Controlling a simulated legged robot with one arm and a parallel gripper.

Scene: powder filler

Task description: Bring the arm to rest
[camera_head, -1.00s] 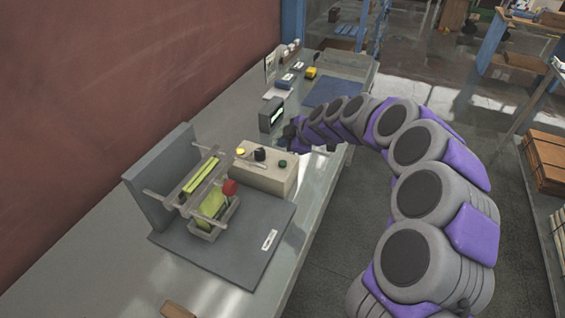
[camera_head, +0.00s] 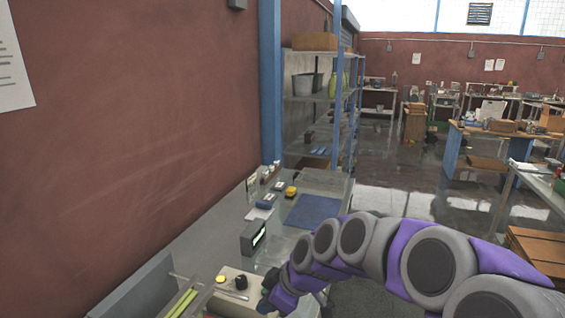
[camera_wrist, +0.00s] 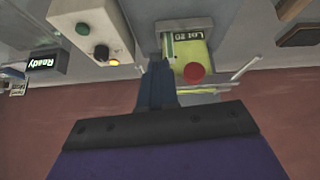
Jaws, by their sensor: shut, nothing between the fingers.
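My arm, in purple and grey segments, curves in from the lower right of the head view. Its dark end is low in the picture, beside the beige control box (camera_head: 235,285) on the bench. In the wrist view my gripper (camera_wrist: 157,70) has its dark fingers together and empty. Beyond the fingers are the control box (camera_wrist: 88,20) with a green button and a black knob, and a yellow-green pouch (camera_wrist: 188,52) marked "Lot" with a red knob over it. I cannot tell whether the fingers touch anything.
A small display (camera_head: 253,236) stands on the bench; it reads "Ready" in the wrist view (camera_wrist: 46,62). A blue mat (camera_head: 312,211) and small items lie farther back. A red wall runs along the left, shelves (camera_head: 312,100) stand behind, and open floor lies beyond.

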